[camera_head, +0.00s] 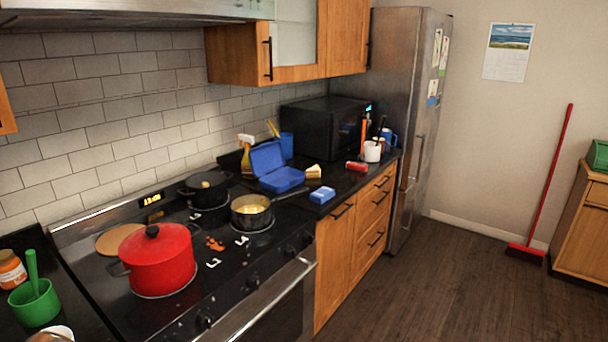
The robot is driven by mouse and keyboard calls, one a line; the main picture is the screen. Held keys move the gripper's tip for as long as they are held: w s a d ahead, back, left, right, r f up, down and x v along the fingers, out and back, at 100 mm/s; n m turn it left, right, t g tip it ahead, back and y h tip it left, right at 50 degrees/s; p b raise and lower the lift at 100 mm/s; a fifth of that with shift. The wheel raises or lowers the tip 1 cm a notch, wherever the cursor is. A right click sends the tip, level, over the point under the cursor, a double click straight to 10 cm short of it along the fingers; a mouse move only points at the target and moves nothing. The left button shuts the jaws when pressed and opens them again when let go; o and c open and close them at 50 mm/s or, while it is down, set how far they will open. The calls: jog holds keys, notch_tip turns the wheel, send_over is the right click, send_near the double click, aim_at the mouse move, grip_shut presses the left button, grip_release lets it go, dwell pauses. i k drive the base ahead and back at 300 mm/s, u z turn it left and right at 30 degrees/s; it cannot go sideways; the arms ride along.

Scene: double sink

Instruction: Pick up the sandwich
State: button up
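A small pale wedge with a brownish edge (313,172), which looks like the sandwich, sits on the dark counter right of the stove. It is just right of an open blue lunch box (281,179) and in front of the black microwave (325,128). A small blue and white block (321,195) lies nearer the counter's front edge. The wedge is small in this view, so its filling cannot be made out. My gripper is not in view.
On the stove stand a red lidded pot (160,262), a pan with yellow contents (252,211) and a dark pot (207,188). The pan's handle points toward the lunch box. A red object (356,166) and a white mug (372,151) stand farther right.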

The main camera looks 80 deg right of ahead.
aim_at(314, 172)
jog(key=z, duration=3.95)
